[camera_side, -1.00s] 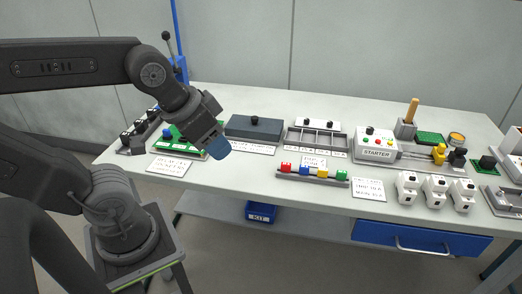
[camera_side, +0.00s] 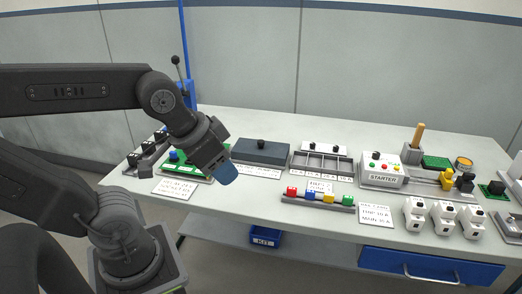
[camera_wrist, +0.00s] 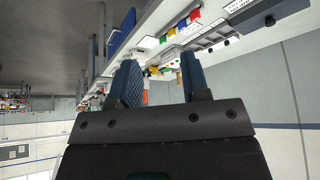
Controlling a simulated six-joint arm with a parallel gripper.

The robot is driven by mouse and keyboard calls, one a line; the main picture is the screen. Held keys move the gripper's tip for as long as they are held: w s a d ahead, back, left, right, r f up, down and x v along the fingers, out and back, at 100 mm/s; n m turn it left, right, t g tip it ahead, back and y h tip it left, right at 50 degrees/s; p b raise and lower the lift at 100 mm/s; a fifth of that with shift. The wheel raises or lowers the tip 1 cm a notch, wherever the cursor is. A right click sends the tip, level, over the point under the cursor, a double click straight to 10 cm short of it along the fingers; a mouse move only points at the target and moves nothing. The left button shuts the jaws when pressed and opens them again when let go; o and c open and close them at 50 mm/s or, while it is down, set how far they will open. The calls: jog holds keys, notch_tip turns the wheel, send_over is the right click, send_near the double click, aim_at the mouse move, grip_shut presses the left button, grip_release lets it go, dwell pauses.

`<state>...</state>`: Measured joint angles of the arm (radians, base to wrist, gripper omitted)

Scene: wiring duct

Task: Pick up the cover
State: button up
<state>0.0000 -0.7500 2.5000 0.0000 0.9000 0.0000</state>
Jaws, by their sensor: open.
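A white strip with a black knob (camera_side: 324,149), which looks like the cover, lies at the back edge of a grey slotted duct (camera_side: 322,166) in the side view. A dark blue-grey block with a black knob (camera_side: 262,153) lies to its left; I cannot tell for sure which one is called the cover. My gripper (camera_side: 226,175) hangs in the air left of both, in front of the dark block's left end in the picture. In the wrist view my gripper (camera_wrist: 158,65) has its two blue fingers apart with nothing held between them.
A rail of coloured blocks (camera_side: 318,200) lies in front of the duct. A starter box (camera_side: 384,170) stands to the right, with several white sockets (camera_side: 443,217) near the front edge. A green board (camera_side: 185,163) lies behind my gripper at the left. Bare table shows around the labels.

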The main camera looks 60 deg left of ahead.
dwell(0.4)
jog(key=o, duration=0.3)
jog(key=shift+r, duration=0.1)
jog(key=w+a+r+n+g+y, duration=0.1)
jog(key=w+a+r+n, duration=0.3)
jog(key=w, duration=0.5)
jog(key=n+g, duration=0.5)
jog(key=n, duration=0.9)
send_over(261, 141)
jog(key=d, duration=0.2)
notch_tip(261, 141, down, 10)
jog(key=shift+y, duration=0.3)
jog(key=f, duration=0.4)
jog(key=a+f, duration=0.1)
jog(key=f, duration=0.4)
jog(key=a+f, duration=0.1)
jog(key=f, duration=0.3)
jog(key=shift+f, duration=0.2)
